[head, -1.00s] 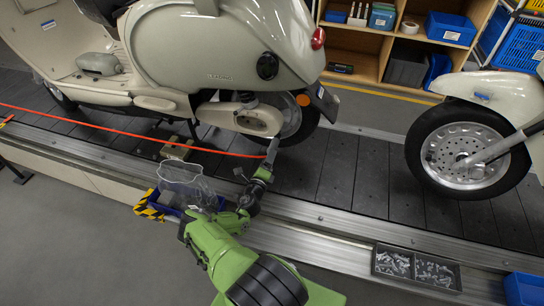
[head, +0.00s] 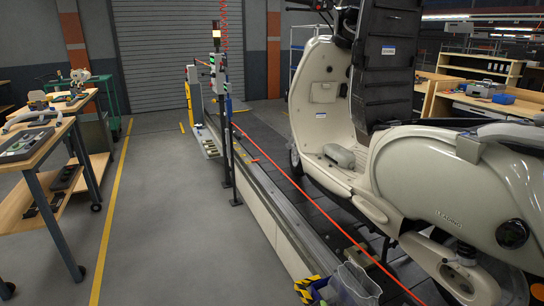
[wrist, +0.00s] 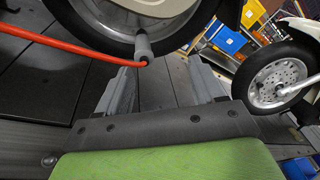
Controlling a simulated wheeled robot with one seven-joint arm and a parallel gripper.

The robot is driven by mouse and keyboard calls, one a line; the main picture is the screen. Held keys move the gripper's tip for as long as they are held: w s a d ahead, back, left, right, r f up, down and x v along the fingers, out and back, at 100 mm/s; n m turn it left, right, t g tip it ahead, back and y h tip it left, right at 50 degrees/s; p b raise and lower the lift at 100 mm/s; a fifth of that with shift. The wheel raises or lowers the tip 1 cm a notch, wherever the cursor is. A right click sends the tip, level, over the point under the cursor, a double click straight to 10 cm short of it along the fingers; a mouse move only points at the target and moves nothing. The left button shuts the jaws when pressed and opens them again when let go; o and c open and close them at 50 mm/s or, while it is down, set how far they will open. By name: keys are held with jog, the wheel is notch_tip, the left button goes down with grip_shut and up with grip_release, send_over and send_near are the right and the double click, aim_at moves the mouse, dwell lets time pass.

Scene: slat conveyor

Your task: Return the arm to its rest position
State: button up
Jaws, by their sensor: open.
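My gripper (wrist: 163,78) shows only in the wrist view. Its two grey fingers stand apart with nothing between them, above the dark slats. A red cord (wrist: 70,46) runs in from the left and ends at a grey cylindrical piece (wrist: 143,47), just beyond the fingertips; I cannot tell the exact gap. My arm is outside the head view. There, the red cord (head: 310,196) runs along the conveyor beside the cream scooter (head: 440,185).
A scooter tyre (wrist: 105,22) lies close ahead of the fingers, and another scooter's wheel (wrist: 275,75) is to the right. A clear plastic bag (head: 355,285) sits by a yellow-black striped edge (head: 308,288). The grey floor (head: 170,190) left of the conveyor is clear; workbenches (head: 45,150) stand farther left.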

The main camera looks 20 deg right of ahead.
jog(key=w+a+r+m+t+y, duration=0.1)
jog(key=w+a+r+m+y, duration=0.2)
jog(key=a+r+m+y, duration=0.55)
jog(key=w+a+r+m+t+y, duration=0.1)
jog(key=w+a+r+m+y, duration=0.2)
jog(key=a+r+m, duration=1.15)
jog(key=s+a+r+m+t+y, duration=0.1)
jog(key=s+a+r+t+y, duration=0.15)
jog(key=s+a, duration=0.4)
jog(key=s+a+r+m+t+y, duration=0.1)
jog(key=s+a+r, duration=0.3)
jog(key=a, duration=0.5)
jog(key=s+a+r+t+y, duration=0.2)
jog(key=s+a+r, duration=0.1)
jog(key=s+a, duration=0.3)
notch_tip(320, 180, up, 18)
jog(key=w+a+p, duration=0.1)
jog(key=p, duration=1.6)
jog(key=shift+p, duration=0.35)
